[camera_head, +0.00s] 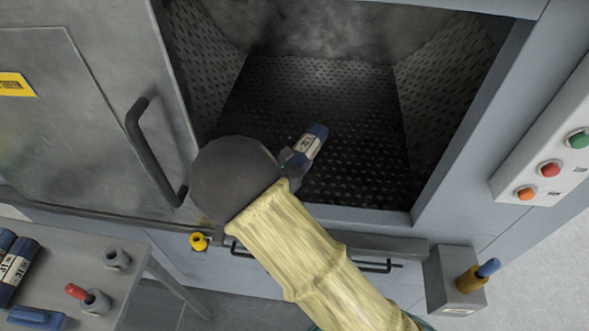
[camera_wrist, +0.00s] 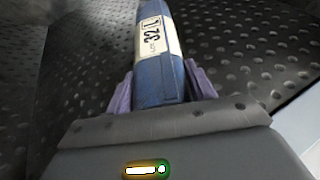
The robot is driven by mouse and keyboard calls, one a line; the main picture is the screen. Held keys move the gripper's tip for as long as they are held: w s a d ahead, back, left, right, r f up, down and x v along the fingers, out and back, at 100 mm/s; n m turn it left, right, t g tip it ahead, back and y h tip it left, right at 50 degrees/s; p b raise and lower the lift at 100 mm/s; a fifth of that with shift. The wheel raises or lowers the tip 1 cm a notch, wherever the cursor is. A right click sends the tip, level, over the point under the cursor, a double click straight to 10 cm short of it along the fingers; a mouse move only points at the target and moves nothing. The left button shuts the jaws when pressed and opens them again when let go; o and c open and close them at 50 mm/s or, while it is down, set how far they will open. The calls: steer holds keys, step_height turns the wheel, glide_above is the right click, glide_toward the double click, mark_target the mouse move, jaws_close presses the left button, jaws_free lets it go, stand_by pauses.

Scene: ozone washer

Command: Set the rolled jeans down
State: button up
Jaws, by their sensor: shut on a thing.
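The rolled jeans (camera_head: 312,141) are a dark blue roll with a white label band. In the wrist view the roll (camera_wrist: 153,70) shows the label "32 L" and points away from me. My gripper (camera_head: 292,163) is shut on the near end of the roll, with one purple-grey finger on each side in the wrist view (camera_wrist: 160,88). The roll is inside the opening of the washer chamber (camera_head: 345,100), over the dark perforated floor. I cannot tell whether it touches the floor. My arm's dark round joint and yellow sleeve hide the chamber's near left edge.
The chamber floor beyond the roll looks clear. The open door with a black handle (camera_head: 140,140) stands at left. A control panel (camera_head: 550,150) with buttons is at right. A bench (camera_head: 110,290) at lower left holds more rolls (camera_head: 15,270) and small fittings.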

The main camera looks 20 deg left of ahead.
steer(key=shift+f+p, duration=0.4)
steer(key=shift+f, duration=1.5)
steer(key=shift+f, duration=0.15)
steer(key=o, duration=1.2)
steer(key=shift+s, duration=0.1)
steer(key=b+v, duration=0.3)
steer(key=v, duration=0.9)
steer(key=shift+b, duration=0.3)
